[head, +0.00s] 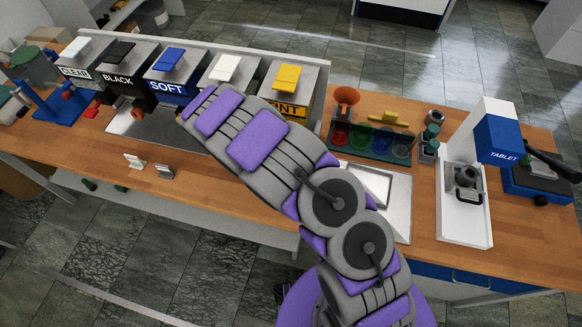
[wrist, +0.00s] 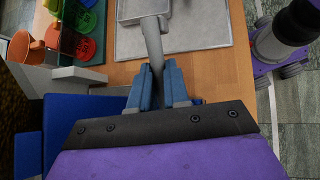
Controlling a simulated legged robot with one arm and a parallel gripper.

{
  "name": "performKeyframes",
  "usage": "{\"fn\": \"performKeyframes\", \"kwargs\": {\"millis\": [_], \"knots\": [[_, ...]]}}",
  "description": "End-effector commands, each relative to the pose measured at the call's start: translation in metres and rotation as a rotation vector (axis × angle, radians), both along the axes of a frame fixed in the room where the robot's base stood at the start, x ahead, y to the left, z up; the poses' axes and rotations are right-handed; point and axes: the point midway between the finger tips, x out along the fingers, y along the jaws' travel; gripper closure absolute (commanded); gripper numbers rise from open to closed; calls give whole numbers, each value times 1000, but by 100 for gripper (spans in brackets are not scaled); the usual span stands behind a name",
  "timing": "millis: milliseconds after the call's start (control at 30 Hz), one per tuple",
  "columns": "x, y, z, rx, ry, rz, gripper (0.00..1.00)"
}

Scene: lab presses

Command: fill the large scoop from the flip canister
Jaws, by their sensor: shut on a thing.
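My gripper (wrist: 160,78) shows in the wrist view with its two blue fingers shut on the handle of a grey scoop (wrist: 153,40). The scoop's head (wrist: 140,8) is at the top edge and partly cut off, so I cannot see whether anything is in it. The scoop appears over or on a pale metal tray (wrist: 200,38); the gap is unclear. No canister is labelled flip; a green canister (head: 35,62) stands at the far left behind a blue stand.
Dispensers marked CLEAR (head: 80,68), BLACK (head: 118,78) and SOFT (head: 172,84) line the back left, with two more beside my arm. An orange funnel (head: 346,97), coloured cups (head: 372,142) and a TABLET press (head: 463,225) stand right. Bare wooden top (head: 240,205) shows in front.

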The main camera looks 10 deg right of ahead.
Motion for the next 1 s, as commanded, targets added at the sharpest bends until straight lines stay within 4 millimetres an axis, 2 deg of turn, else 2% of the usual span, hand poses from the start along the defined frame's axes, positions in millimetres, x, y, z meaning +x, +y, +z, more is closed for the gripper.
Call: {"fn": "performKeyframes", "kwargs": {"millis": [267, 800, 1000], "knots": [[4, -4, 1, 2, 0, 0, 100], [-11, 4, 1, 2, -2, 0, 100], [-10, 3, 1, 2, -2, -1, 100]]}}
